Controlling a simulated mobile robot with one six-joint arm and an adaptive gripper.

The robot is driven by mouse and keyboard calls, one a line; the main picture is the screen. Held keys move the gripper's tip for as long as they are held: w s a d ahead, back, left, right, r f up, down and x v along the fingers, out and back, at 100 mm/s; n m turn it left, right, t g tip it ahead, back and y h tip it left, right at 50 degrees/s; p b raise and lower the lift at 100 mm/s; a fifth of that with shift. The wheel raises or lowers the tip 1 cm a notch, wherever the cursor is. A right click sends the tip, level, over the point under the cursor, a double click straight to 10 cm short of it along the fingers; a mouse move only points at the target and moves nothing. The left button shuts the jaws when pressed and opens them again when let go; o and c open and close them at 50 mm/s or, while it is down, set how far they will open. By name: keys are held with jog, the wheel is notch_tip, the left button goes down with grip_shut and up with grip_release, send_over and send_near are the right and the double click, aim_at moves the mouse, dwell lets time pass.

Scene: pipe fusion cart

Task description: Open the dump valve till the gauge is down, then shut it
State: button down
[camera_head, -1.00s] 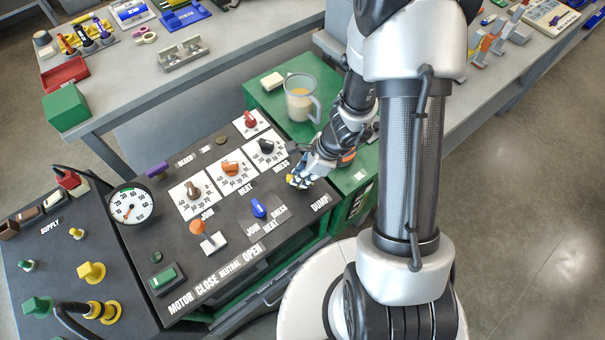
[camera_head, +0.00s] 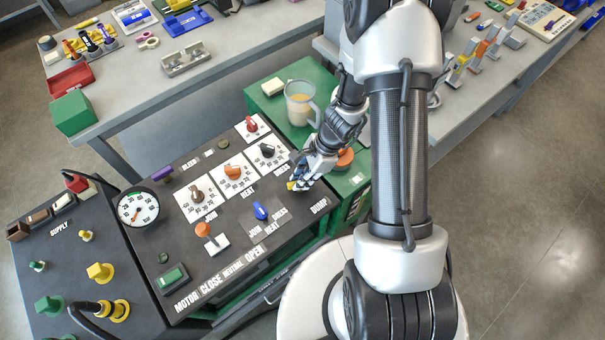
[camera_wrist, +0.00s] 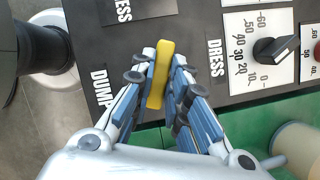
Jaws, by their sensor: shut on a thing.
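The yellow dump valve handle (camera_wrist: 159,76) is between my fingers in the wrist view, near the DUMP lettering (camera_wrist: 101,88). My gripper (camera_wrist: 161,72) is shut on this handle. In the head view my gripper (camera_head: 298,184) is at the right end of the dark panel, and only a bit of yellow shows at its tips. The round white gauge (camera_head: 138,208) stands at the panel's left end. Its orange needle points to the lower left; the exact reading is too small to tell. The valve's base is hidden by my fingers.
An orange round part (camera_head: 344,159) is close beside my wrist.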

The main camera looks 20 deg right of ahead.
jog(key=shift+w+n+g+p, duration=0.1)
jog(key=shift+n+g+p, duration=0.95)
jog(key=shift+n, duration=1.15)
jog(key=c, duration=1.6)
grip_release()
jog(key=shift+o, duration=0.2)
jog(key=shift+r, duration=0.1)
jog(key=v, duration=1.1)
jog(key=shift+r, duration=0.45)
